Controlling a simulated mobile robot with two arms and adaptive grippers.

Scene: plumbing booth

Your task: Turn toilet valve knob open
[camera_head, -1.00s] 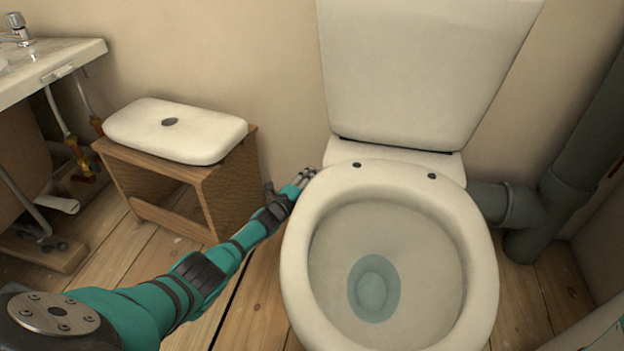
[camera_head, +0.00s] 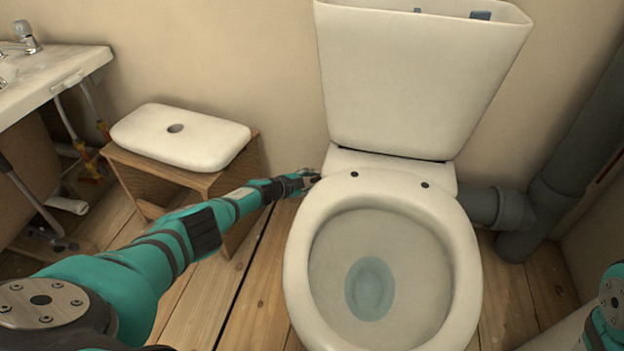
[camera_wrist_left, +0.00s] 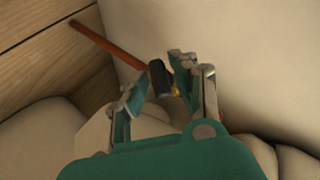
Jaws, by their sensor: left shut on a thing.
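The toilet (camera_head: 395,85) stands against the back wall. In the left wrist view a copper-coloured pipe (camera_wrist_left: 108,45) runs to a dark valve part (camera_wrist_left: 159,77) with a small brass-yellow piece beside it. My left gripper (camera_head: 312,179) is low at the left of the toilet, near the wall. In the left wrist view its fingers (camera_wrist_left: 172,82) are closed in around the valve, on what appears to be its knob. The fingers and toilet hide the valve in the head view. A piece of my right arm shows at the right edge; its gripper is out of view.
A wooden stool (camera_head: 245,162) carrying a white cistern lid (camera_head: 200,140) stands left of my left forearm. A sink (camera_head: 60,72) with pipes is at far left. A grey drain pipe (camera_head: 575,150) stands at right. Bare floorboards (camera_head: 258,290) lie left of the bowl.

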